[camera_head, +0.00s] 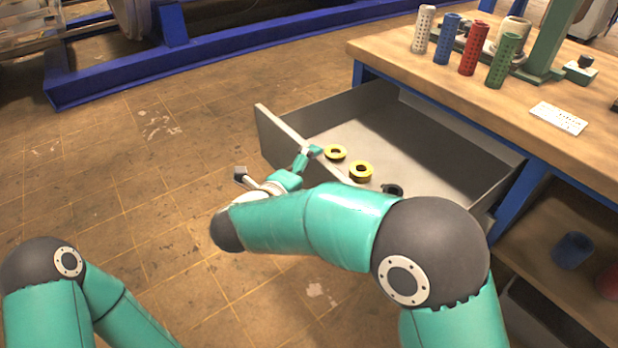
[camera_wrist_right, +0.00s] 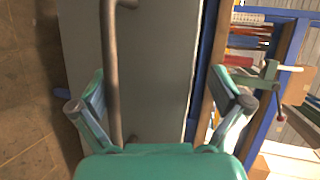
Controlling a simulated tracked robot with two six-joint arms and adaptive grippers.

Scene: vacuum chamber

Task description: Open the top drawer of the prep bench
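The prep bench (camera_head: 390,55) has a wooden top and blue legs, at the right of the head view. Its top drawer (camera_head: 268,135) is pulled well out, showing its grey interior. My right gripper (camera_head: 276,163) is at the drawer's front panel. In the right wrist view the grey front panel (camera_wrist_right: 160,60) fills the middle, with a bar handle (camera_wrist_right: 112,65) running along it. The fingers of my right gripper (camera_wrist_right: 165,95) are spread wide, with the handle between them, nearer the left finger and not clamped. My left arm shows at the lower left; its gripper is out of view.
Inside the drawer are yellow rings (camera_head: 361,171) and a dark ring (camera_head: 392,190). Perforated cylinders, a red one (camera_head: 474,48) among them, stand on the bench top beside a green stand (camera_head: 555,40). A lower shelf (camera_head: 540,245) holds a blue item. Floor left of the drawer is clear.

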